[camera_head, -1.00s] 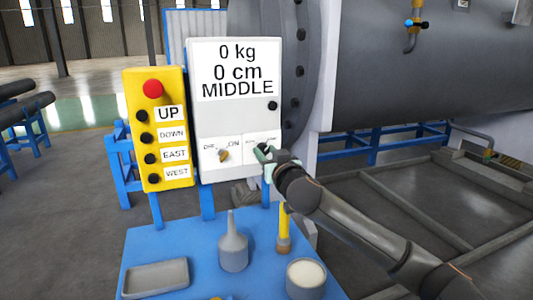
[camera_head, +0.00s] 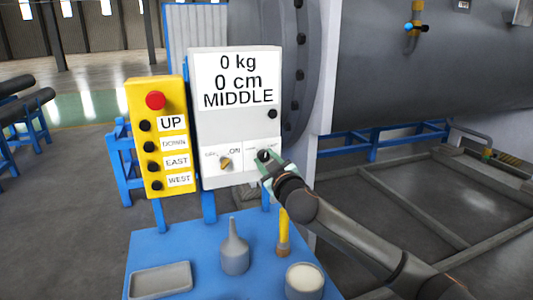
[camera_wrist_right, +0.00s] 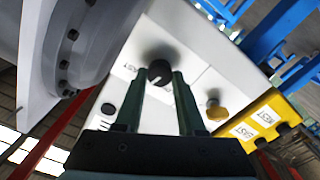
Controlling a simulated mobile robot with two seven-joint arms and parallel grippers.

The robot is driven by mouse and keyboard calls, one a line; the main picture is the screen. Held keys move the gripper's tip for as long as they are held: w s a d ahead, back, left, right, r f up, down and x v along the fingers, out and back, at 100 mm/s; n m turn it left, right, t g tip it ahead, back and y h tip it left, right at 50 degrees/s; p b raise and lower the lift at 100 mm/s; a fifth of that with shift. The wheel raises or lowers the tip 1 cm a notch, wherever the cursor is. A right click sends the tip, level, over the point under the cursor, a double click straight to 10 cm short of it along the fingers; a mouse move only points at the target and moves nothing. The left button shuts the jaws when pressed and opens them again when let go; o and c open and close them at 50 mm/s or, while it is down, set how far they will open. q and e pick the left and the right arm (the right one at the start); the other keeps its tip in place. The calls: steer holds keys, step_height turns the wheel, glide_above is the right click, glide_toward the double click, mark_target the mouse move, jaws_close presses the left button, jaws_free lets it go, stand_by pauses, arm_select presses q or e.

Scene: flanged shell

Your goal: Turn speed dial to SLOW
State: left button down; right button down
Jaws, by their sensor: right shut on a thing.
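The black speed dial (camera_head: 264,155) sits at the lower right of the white control panel (camera_head: 214,135). It also shows in the right wrist view (camera_wrist_right: 160,71). My right gripper (camera_head: 267,162) reaches it from the lower right, and its green fingers are shut on the dial, one on each side. In the wrist view the right gripper's fingertips (camera_wrist_right: 161,76) flank the dial. The small labels beside the dial are too small or partly hidden to read, so its setting cannot be told. My left gripper is not in view.
An orange OFF/ON knob (camera_head: 225,163) is left of the dial. A yellow button box (camera_head: 156,113) stands farther left. Below, a blue table (camera_head: 205,259) holds a grey tray (camera_head: 160,279), a bottle (camera_head: 235,252), a yellow-handled brush (camera_head: 283,230) and a cup (camera_head: 304,282).

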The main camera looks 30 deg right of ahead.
steer(key=n+p, duration=0.4)
steer(key=n, duration=0.2)
steer(key=shift+r+n, duration=0.1)
steer(key=shift+n, duration=0.2)
steer(key=n+p, duration=0.2)
steer(key=n, duration=0.1)
steer(key=shift+n+p, duration=0.75)
steer(key=shift+n, duration=0.35)
steer(key=shift+f, duration=0.2)
steer(key=c, duration=0.5)
jaws_free()
